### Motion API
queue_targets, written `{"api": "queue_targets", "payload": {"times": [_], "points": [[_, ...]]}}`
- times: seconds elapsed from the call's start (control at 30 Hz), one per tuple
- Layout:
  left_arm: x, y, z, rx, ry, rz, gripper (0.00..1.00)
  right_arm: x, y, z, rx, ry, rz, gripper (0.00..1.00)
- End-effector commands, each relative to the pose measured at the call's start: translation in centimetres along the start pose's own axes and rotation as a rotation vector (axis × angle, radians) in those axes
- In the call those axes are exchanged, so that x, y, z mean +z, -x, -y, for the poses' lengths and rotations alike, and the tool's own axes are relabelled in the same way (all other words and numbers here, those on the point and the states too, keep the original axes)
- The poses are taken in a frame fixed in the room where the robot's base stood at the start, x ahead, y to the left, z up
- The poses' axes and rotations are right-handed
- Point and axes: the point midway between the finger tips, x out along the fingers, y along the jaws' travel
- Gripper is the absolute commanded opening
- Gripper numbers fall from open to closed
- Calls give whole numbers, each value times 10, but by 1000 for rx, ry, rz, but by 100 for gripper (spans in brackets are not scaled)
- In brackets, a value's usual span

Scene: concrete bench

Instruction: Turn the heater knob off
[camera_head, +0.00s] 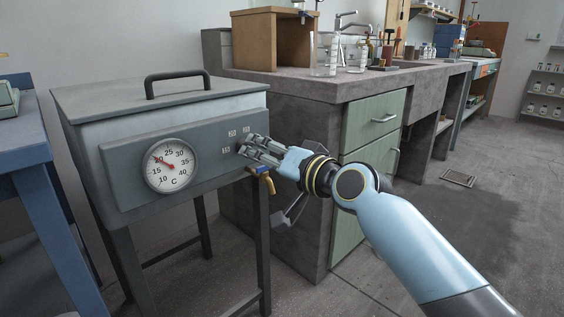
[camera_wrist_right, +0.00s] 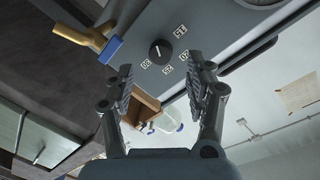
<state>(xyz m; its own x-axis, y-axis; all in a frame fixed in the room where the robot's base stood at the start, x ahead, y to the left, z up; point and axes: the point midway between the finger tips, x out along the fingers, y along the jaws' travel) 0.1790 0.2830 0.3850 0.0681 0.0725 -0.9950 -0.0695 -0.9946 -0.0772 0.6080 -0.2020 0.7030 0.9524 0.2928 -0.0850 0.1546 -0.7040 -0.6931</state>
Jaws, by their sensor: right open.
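The heater is a grey metal box (camera_head: 125,205) on legs, with a round dial (camera_head: 171,165) on its front whose red needle points to the upper left, close to 20. In the right wrist view its black round knob (camera_wrist_right: 161,50) sits on the panel with small number labels around it. My right gripper (camera_head: 246,144) is open at the panel's right end and mostly hides the knob in the head view. In the wrist view the spread fingers frame the space just below the knob; contact cannot be told. My left gripper is out of view.
A brass-coloured lever with a blue part (camera_head: 266,182) sticks out just below my right gripper. A concrete bench (camera_head: 295,84) with green doors stands close on the right. A blue table (camera_head: 30,150) is at the left. Open floor (camera_head: 490,215) lies to the right.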

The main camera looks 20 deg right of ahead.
Motion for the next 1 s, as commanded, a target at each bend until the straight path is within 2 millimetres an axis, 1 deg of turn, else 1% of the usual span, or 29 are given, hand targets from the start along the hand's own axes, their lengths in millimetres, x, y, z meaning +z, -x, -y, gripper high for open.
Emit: {"api": "queue_targets", "payload": {"times": [0.03, 0.1, 0.2, 0.33, 0.5, 0.9, 0.97, 1.0], "points": [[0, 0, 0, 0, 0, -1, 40, 1, 13, 0, 1, 3, 3, 55], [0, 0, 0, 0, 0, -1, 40, 1, 29, -1, 2, 3, 3, 55], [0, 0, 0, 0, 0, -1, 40, 1, 47, -1, 2, 3, 4, 55], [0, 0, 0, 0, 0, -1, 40, 1, 63, 0, 1, 2, 2, 55], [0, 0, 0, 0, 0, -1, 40, 1, 70, 0, 0, -1, 2, 55], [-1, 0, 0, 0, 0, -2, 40, 0, 70, 0, 0, -1, 1, 55], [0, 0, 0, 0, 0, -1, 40, 3, 71, -1, 4, -3, 5, 55], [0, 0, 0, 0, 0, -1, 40, 8, 74, -4, 11, -7, 13, 55]]}}
